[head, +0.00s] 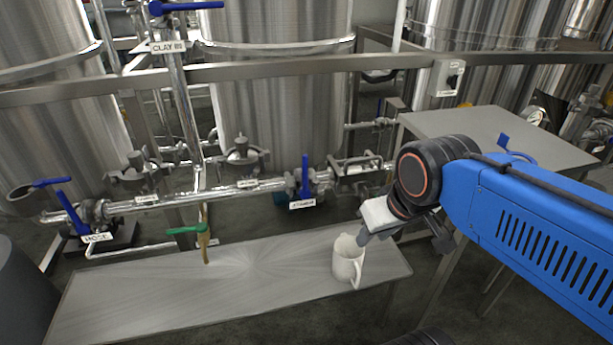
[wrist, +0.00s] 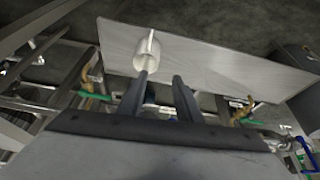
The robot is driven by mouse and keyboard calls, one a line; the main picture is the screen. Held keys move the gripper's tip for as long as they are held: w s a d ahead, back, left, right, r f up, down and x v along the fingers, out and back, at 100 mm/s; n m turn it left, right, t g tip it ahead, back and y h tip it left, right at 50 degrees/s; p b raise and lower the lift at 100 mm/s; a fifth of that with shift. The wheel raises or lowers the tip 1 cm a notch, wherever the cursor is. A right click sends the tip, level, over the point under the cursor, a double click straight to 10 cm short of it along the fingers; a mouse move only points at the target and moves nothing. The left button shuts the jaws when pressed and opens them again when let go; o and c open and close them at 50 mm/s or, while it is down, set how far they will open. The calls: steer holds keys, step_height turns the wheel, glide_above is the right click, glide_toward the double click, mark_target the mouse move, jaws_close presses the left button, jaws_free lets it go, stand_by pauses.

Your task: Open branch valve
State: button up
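No label that I can read says "branch", so I cannot tell which valve it is. A blue lever (head: 305,177) stands upright on the horizontal pipe; its tag (head: 302,204) is too small to read. Another blue lever (head: 72,213) slants beside the HOSE tag (head: 97,238). A third blue lever (head: 186,7) lies level above the CLAY tag (head: 167,46). A green tap handle (head: 186,229) sits lower, over the bench. My gripper (head: 364,238) is above and right of the white mug. In the wrist view its two fingers (wrist: 160,76) are apart with nothing between them.
The white mug (head: 347,262) stands on the steel bench (head: 230,285), close to my gripper; it also shows in the wrist view (wrist: 147,53). A metal rail (head: 290,72) crosses before the tanks (head: 275,110). A grey table (head: 470,124) stands at right.

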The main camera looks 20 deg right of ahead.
steer(key=w+a+r+g, duration=0.2)
steer(key=w+r, duration=0.8)
steer(key=w, duration=0.1)
step_height(320, 180, up, 7)
steer(key=n+g, duration=0.1)
steer(key=g, duration=0.2)
glide_above(305, 177)
steer(key=f, duration=1.7)
steer(key=shift+w+d+f, duration=0.15)
steer(key=shift+w+f, duration=0.2)
steer(key=shift+w, duration=0.05)
jaws_close()
